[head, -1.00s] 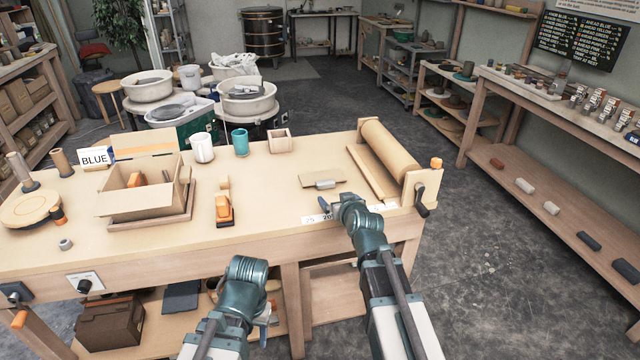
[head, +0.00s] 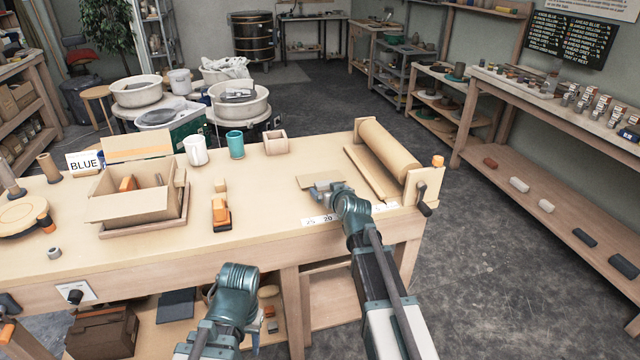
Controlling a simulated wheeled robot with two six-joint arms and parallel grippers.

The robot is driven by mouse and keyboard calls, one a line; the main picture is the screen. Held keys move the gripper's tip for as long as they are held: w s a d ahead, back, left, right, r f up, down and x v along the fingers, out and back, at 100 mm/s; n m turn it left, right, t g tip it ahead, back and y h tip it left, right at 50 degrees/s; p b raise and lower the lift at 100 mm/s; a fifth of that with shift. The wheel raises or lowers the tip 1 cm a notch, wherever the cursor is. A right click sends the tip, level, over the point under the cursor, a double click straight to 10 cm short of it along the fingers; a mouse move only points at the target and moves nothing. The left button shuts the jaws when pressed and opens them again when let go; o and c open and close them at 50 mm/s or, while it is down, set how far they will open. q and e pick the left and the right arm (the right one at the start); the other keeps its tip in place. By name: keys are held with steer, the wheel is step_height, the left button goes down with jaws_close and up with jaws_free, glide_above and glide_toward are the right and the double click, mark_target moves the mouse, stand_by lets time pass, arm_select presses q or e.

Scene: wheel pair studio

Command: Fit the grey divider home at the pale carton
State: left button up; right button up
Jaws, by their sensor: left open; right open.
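The pale carton (head: 125,207) stands open on a wooden tray (head: 150,229) at the left of the bench, its back flap raised. An orange item (head: 127,184) and a thin upright piece show inside. A flat tan panel (head: 309,181) with a grey grip, likely the grey divider, lies on the bench at the right; the grip is now largely hidden by my gripper. My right gripper (head: 322,190) is open over the panel's near side; I cannot tell whether it touches. My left gripper (head: 262,325) is open, low in front of the bench, away from the carton and partly hidden by its wrist.
An orange tool (head: 221,214) stands between carton and panel. A white mug (head: 196,150), teal cup (head: 235,145) and small wooden box (head: 276,142) line the back. A roller (head: 388,147) bounds the right.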

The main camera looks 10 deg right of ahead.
steer(key=c, duration=1.3)
arm_select(q)
steer(key=shift+r, duration=0.15)
arm_select(e)
steer(key=shift+r, duration=0.2)
